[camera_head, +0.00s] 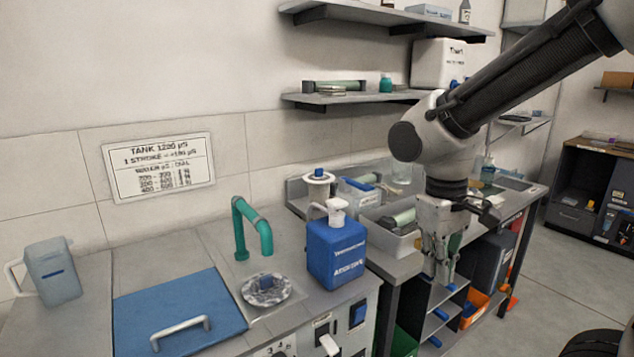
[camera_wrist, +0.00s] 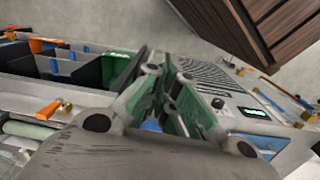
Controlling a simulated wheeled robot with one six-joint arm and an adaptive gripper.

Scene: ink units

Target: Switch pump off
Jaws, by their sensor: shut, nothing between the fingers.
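The pump is not clearly labelled in view. A control panel on the front of the left counter holds a blue rocker switch (camera_head: 358,313), a smaller switch (camera_head: 322,331), a white lever (camera_head: 329,345) and a dial partly cut off at the bottom edge. I cannot read their markings or tell on from off. My gripper (camera_head: 440,272) points down, shut and empty, in front of the right-hand counter, right of the panel and apart from it. In the wrist view my gripper's fingers (camera_wrist: 163,92) are close together, and no panel switch from the left counter is recognisable.
A blue jug (camera_head: 336,254) with a white top stands near the counter's right end. A green spout (camera_head: 252,228) rises over a round drain (camera_head: 266,290). A blue lid (camera_head: 178,312) with a handle lies left. An orange bin (camera_head: 474,309) sits under the right counter.

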